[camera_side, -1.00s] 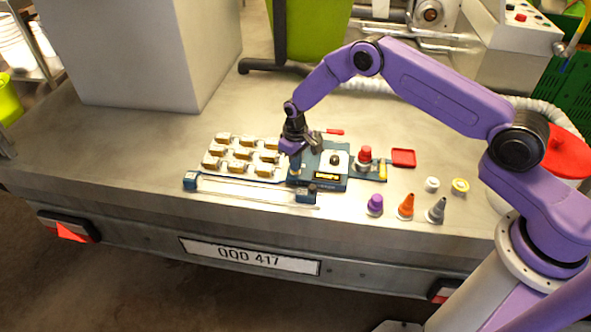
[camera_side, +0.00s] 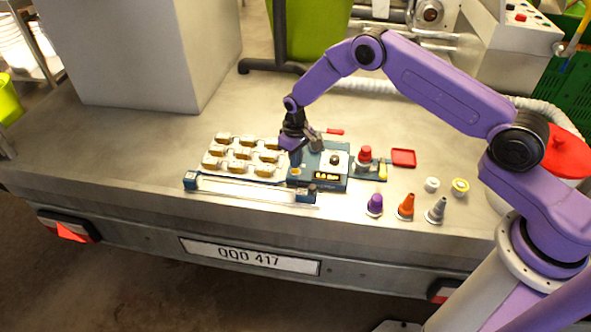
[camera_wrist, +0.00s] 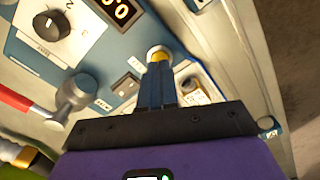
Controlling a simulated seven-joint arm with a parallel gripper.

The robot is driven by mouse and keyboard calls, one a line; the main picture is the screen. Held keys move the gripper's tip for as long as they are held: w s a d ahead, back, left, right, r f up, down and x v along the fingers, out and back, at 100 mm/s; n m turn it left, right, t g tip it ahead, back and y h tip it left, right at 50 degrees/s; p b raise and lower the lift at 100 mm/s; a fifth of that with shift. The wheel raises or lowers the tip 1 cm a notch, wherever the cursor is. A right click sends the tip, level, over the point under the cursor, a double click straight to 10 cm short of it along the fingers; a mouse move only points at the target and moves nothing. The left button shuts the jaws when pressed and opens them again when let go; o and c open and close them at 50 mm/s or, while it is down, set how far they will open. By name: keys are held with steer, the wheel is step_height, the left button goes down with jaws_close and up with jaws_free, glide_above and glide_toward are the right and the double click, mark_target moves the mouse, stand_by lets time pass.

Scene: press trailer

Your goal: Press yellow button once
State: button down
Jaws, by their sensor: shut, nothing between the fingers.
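The teal device box (camera_side: 333,183) stands on the bench, with a dial and a lit display (camera_side: 327,177) on top. The yellow button (camera_wrist: 160,56) shows in the wrist view inside a pale round collar, just past my fingertips and partly hidden by them. In the side view the button (camera_side: 295,171) is a small spot at the box's left part. My gripper (camera_side: 296,161) points down right over it, shut and empty. In the wrist view my gripper (camera_wrist: 158,68) has its fingers together at the button. Whether they touch it I cannot tell.
Several metallic yellowish pieces (camera_side: 241,154) stand in rows left of the box. A long clear bar with blue ends (camera_side: 250,189) lies in front. A red-topped knob (camera_side: 365,155), a red tray (camera_side: 403,158) and several small cones and caps (camera_side: 406,207) are to the right.

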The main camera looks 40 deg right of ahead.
step_height(320, 180, up, 9)
stand_by(0.8)
stand_by(1.6)
